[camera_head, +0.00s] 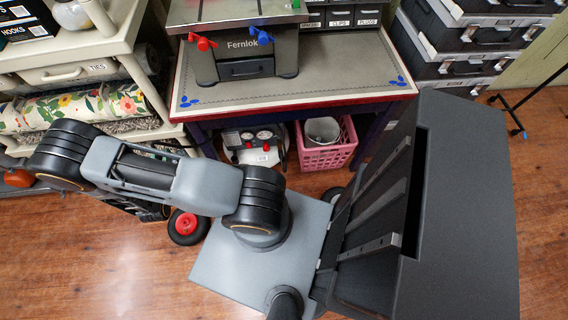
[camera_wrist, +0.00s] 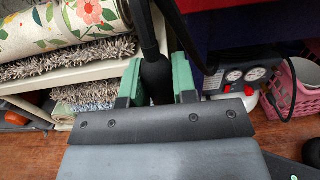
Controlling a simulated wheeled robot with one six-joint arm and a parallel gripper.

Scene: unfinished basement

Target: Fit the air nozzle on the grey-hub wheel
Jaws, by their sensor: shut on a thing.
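My gripper (camera_wrist: 157,84) shows in the wrist view, its two green fingers shut on the black air nozzle (camera_wrist: 155,72). A black hose runs up from the nozzle and out of the top of the picture. The nozzle's tip is hidden behind the gripper's dark front plate. In the head view my arm reaches left, and its gripper end is not visible. I cannot make out a grey-hub wheel for certain in either view. A wheel with a red hub (camera_head: 187,226) stands on the floor below my arm in the head view.
A compressor with gauges (camera_head: 260,143) sits under the workbench (camera_head: 340,75), beside a pink basket (camera_head: 352,146); it also shows in the wrist view (camera_wrist: 238,76). A shelf (camera_head: 85,66) holding floral fabric stands left. Black cases (camera_head: 450,68) stack right. Open wood floor (camera_head: 110,270) lies lower left.

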